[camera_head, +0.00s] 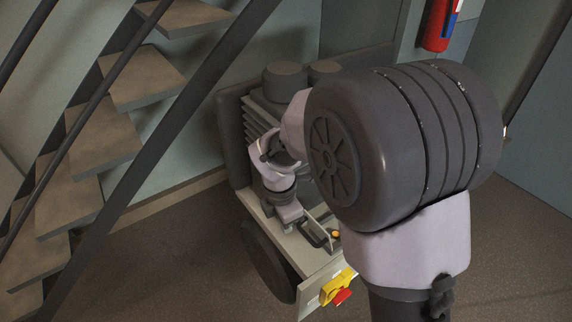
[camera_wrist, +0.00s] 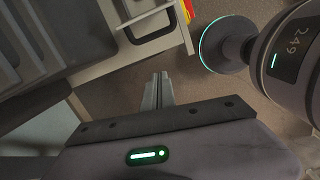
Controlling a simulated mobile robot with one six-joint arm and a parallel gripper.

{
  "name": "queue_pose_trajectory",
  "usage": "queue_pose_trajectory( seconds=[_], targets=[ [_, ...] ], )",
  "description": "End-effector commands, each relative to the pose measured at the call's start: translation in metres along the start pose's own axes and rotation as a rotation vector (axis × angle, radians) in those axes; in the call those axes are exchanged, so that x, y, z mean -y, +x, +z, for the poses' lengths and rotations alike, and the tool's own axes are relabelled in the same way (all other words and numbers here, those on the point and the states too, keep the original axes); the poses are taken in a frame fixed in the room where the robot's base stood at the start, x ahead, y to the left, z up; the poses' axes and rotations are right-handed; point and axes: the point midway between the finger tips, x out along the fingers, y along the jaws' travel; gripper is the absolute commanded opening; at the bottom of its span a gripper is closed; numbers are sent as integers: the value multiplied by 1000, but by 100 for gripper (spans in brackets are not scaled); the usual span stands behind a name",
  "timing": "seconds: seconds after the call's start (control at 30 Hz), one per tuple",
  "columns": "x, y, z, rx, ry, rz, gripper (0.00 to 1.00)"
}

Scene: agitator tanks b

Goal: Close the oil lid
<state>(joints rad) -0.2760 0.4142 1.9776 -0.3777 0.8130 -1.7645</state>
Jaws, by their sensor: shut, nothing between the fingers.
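My gripper (camera_wrist: 158,90) shows in the wrist view with its two narrow grey fingers together and nothing held between them. In the head view, the end of my arm is folded low over my own base, and my gripper (camera_head: 291,217) is small and hard to make out there. I cannot make out an oil lid or an agitator tank in either view. My own large arm joint hides much of the middle and right of the head view.
Stairs (camera_head: 105,135) with a dark sloping rail (camera_head: 150,150) rise at the left. A red fire extinguisher (camera_head: 437,25) hangs on the wall at the upper right. Bare brown floor (camera_head: 175,255) lies between the stairs and my base, and more shows at the right.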

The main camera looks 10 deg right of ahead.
Motion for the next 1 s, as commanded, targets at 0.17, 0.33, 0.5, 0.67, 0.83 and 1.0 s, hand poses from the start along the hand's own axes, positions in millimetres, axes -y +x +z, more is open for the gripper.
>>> queue_pose_trajectory(
  seconds=[0.17,0.33,0.5,0.67,0.83,1.0],
  targets=[
    [-5,26,-5,7,-138,-25,0],
    [-4,62,-4,7,-133,-26,0],
    [-2,100,-4,6,-132,-26,0],
    [-4,116,6,7,-126,-21,0],
    [-7,106,27,7,-128,-22,0],
    [-7,103,34,6,-129,-24,0]
  ],
)
